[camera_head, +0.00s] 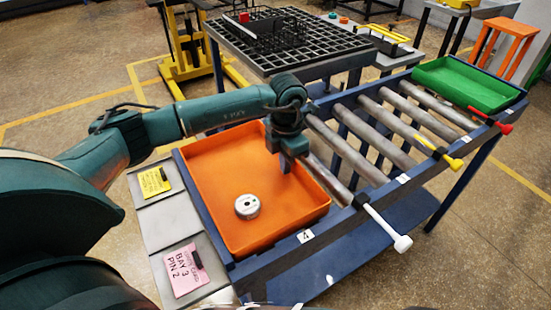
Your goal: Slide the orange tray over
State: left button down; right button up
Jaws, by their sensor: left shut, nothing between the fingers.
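The orange tray (284,221) sits at the left end of a blue-framed roller conveyor, with a small silvery round part (247,206) lying in it. My left arm reaches across from the left. My left gripper (292,166) points down at the tray's right side, near its far right part, with its fingers shut and nothing between them. I cannot tell whether the fingers touch the tray wall. My right gripper is not in view.
Bare rollers (345,150) lie between the orange tray and a green tray (466,84) at the far right end. White-, yellow- and red-ended pins (385,225) stick out along the front rail. A pink card (185,271) and yellow card (154,182) lie on the left. A black grid table (330,48) stands behind.

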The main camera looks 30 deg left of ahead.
pick_arm(q)
jog(key=shift+w+d, duration=0.1)
jog(key=shift+w, duration=0.2)
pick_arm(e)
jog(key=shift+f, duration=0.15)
